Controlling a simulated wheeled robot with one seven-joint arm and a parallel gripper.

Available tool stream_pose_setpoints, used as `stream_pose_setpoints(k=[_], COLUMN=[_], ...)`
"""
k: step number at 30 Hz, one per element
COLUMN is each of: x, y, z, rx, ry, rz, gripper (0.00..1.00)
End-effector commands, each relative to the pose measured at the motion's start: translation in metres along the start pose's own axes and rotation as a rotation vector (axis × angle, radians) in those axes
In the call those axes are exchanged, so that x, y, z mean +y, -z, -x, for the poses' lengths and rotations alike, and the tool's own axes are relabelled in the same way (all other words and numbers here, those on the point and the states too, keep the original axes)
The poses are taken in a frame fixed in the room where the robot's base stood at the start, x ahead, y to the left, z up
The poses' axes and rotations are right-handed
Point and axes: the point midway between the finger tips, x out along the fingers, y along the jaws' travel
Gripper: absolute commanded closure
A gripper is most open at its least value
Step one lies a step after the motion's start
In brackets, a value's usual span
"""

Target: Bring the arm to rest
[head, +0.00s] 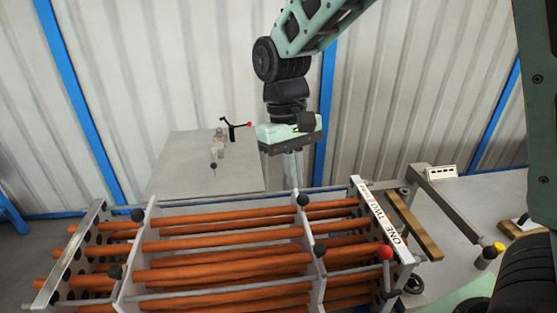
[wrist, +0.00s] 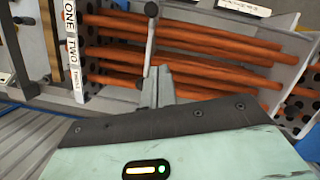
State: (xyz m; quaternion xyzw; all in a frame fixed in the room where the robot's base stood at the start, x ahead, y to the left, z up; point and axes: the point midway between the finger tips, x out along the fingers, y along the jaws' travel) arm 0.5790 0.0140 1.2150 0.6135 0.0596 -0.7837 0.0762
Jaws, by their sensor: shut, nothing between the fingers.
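My gripper (head: 293,183) points down behind the far edge of the tube rack in the head view, its grey fingers together and empty. In the wrist view the closed fingers (wrist: 158,84) show in front of the orange tubes. My arm comes down from the top of the head view, bent above the gripper. I cannot tell whether the fingertips touch the rack; their lower ends come close to its far rail in the picture.
The rack of orange tubes (head: 215,246) fills the front, with upright plates, black knobs and a red knob (head: 386,253). A label strip (head: 379,217) reads ONE, TWO. A grey table (head: 180,180) with small fittings stands behind left. A wooden bar (head: 413,226) lies at right.

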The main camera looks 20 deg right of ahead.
Motion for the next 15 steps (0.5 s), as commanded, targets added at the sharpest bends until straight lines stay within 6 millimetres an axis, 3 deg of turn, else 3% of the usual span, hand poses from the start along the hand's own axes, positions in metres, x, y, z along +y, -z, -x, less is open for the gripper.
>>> stream_pose_setpoints(k=[4, 7, 12, 15], x=[-0.002, -0.017, -0.062, -0.077], y=[-0.002, -0.017, -0.076, -0.112], z=[-0.002, -0.014, -0.056, -0.083], rx=[0.002, 0.025, 0.123, 0.183], ry=[0.002, 0.016, 0.035, 0.025], rz=[0.005, 0.058, 0.25, 0.358], gripper=[1.0, 1.0, 1.0, 1.0])
